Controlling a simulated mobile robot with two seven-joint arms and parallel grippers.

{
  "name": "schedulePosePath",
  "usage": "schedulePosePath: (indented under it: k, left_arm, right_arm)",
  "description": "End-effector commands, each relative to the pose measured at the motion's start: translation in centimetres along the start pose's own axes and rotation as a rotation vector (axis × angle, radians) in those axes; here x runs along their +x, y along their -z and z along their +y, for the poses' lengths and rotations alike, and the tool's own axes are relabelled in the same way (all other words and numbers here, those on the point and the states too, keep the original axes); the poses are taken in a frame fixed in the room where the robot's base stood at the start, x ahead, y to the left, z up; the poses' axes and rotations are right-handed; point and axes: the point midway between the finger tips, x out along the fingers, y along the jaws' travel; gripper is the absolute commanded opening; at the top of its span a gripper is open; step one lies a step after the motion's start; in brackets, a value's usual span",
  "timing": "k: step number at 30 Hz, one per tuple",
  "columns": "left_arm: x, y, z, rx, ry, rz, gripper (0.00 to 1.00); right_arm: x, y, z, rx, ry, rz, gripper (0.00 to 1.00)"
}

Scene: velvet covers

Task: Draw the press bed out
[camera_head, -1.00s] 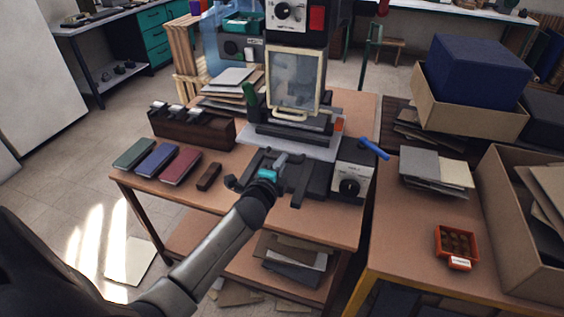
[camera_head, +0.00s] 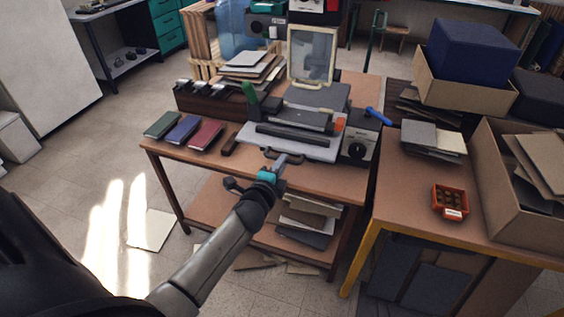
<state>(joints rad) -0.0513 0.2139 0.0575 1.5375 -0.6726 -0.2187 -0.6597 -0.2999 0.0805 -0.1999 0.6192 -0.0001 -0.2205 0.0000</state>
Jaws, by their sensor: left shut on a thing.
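The press bed (camera_head: 263,146) is a light grey plate on the press (camera_head: 331,96). It sticks out toward the front edge of the table, over the dark base, and carries dark grey blocks and a black bar. My left gripper (camera_head: 284,161) is at the middle of the bed's front edge, shut on the dark front handle (camera_head: 296,159). The fingers hide part of the handle. The clear framed guard (camera_head: 312,56) stands upright behind the bed. My right gripper is not in view.
Green, blue and red books (camera_head: 183,130) and a small brown block (camera_head: 229,146) lie left of the bed. A control box with a knob (camera_head: 359,147) stands to its right, near a blue lever (camera_head: 378,116).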

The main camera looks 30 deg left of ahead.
Motion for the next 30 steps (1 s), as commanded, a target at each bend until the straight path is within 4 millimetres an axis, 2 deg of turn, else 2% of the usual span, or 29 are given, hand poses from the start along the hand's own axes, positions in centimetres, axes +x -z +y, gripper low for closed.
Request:
schedulePosePath:
  k: [9, 10, 18, 26, 30]
  left_arm:
    - [-0.22, 0.02, 0.42, 0.000, -0.008, 0.000, 0.00]
    - [-0.22, 0.02, 0.44, 0.000, -0.008, 0.000, 0.18]
    - [-0.16, 0.03, 0.30, 0.000, -0.005, 0.000, 0.47]
    - [-0.21, 0.01, 0.20, 0.001, -0.004, 0.001, 0.47]
    - [-1.10, 0.03, 0.22, 0.000, -0.005, 0.001, 0.47]
  right_arm:
    - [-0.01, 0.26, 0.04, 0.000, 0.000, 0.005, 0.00]
    - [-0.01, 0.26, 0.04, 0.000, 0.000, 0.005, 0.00]
    - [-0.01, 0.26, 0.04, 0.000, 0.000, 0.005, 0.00]
    - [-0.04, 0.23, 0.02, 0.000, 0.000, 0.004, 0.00]
    - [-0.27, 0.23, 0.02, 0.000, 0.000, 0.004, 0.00]
